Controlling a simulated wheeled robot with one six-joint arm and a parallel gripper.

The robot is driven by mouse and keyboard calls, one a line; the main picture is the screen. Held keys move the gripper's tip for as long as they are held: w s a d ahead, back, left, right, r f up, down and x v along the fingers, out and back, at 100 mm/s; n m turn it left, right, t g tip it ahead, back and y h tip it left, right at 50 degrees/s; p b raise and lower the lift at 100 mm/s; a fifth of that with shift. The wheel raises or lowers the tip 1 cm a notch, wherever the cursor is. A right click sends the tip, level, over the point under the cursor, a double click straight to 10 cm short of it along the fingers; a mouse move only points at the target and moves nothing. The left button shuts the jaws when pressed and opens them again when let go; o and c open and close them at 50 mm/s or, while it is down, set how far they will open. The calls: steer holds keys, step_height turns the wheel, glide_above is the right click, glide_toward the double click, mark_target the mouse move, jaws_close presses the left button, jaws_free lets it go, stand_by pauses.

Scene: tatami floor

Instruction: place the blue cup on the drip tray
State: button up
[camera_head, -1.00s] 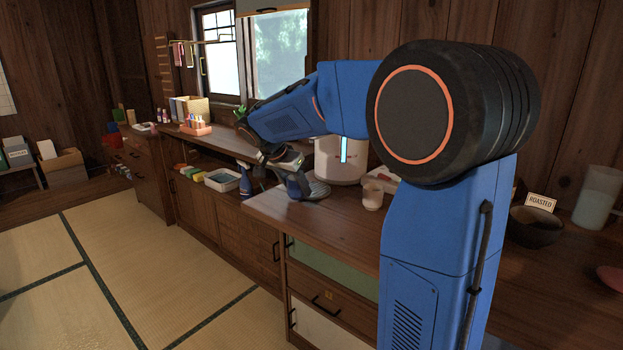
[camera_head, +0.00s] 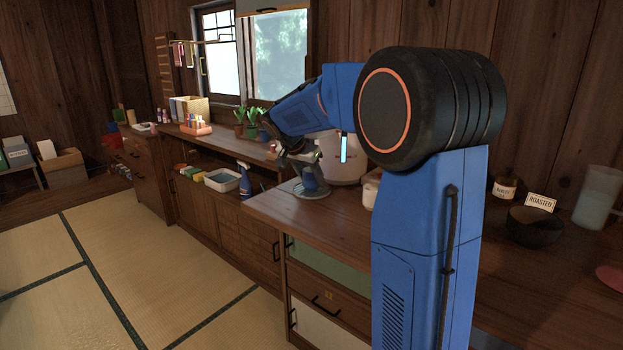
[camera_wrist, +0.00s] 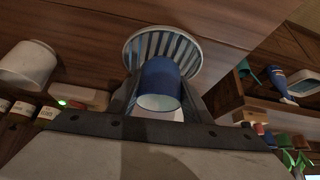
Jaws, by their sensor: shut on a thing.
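The blue cup (camera_wrist: 160,82) is between the two fingers of my gripper (camera_wrist: 162,88), which is shut on it. Its pale inside faces the wrist camera. The round drip tray (camera_wrist: 196,57), ribbed and grey, is just behind the cup in the wrist view. In the head view the drip tray (camera_head: 313,194) is on the counter at the foot of the white machine (camera_head: 343,165). My gripper (camera_head: 308,172) is over it with the cup (camera_head: 311,182) low above or on the tray. I cannot tell whether cup and tray touch.
The wooden counter (camera_head: 275,208) has its front edge close to the tray. A pale cup (camera_head: 371,188) is right of the machine, partly behind my arm. A spray bottle (camera_head: 245,180) and a white tub (camera_head: 222,180) are on the lower shelf at left.

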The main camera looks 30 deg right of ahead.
steer(key=shift+f, duration=0.1)
steer(key=o, duration=1.1)
steer(key=v, duration=1.2)
